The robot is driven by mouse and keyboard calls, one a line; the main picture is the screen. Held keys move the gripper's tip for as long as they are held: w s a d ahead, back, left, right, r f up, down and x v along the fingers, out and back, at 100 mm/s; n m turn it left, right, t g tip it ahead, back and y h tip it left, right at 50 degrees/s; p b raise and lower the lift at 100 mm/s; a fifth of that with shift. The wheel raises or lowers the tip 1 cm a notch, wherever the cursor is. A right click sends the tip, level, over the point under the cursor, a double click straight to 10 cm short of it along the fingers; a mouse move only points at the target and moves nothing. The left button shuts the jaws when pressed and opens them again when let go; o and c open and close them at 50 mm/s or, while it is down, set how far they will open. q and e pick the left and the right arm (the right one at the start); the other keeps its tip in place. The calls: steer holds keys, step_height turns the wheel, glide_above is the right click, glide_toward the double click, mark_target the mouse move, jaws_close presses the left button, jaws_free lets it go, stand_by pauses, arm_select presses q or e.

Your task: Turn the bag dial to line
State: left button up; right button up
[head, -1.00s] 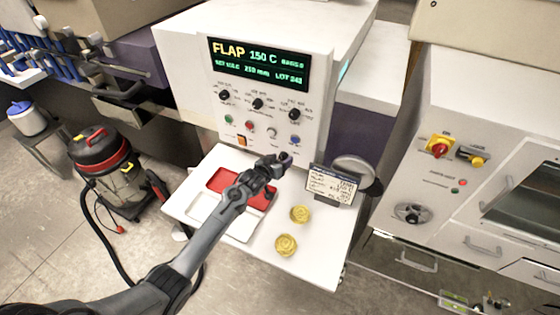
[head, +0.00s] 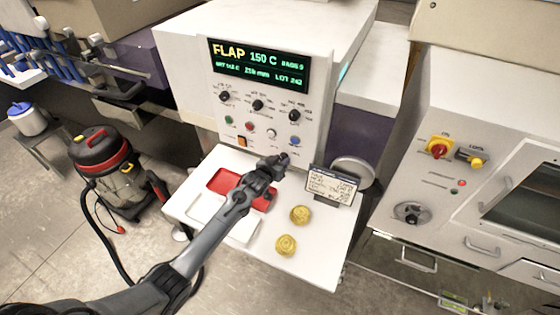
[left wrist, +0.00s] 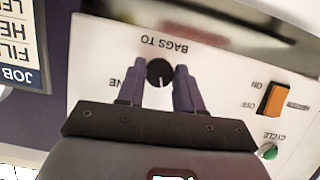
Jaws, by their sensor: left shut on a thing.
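The bag dial (left wrist: 159,72) is a small black round knob with a pale pointer mark, on a white panel under the words "BAGS TO". In the left wrist view the panel appears upside down. Part of a label ending in "NE" shows left of the dial, partly covered by a finger. The fingers of my left gripper (left wrist: 158,88) sit either side of the dial and are shut on it. In the head view my left gripper (head: 282,160) is at the lower front of the machine and hides the dial. My right gripper is not in view.
An orange on/off switch (left wrist: 273,99) and a green cycle button (left wrist: 268,152) are beside the gripper. A job card (head: 332,186) stands to the right.

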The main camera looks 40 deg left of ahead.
arm_select(q)
steer(key=shift+d+m+y+p, duration=0.1)
steer(key=shift+m+y+p, duration=0.2)
steer(key=shift+m+y, duration=0.45)
steer(key=shift+m+g+y, duration=0.3)
steer(key=shift+m+y, duration=0.25)
steer(key=shift+m, duration=0.5)
steer(key=shift+d+f+m+y, duration=0.15)
steer(key=shift+m+y, duration=1.05)
steer(key=shift+m, duration=0.6)
steer(key=o, duration=1)
steer(key=shift+o, duration=0.2)
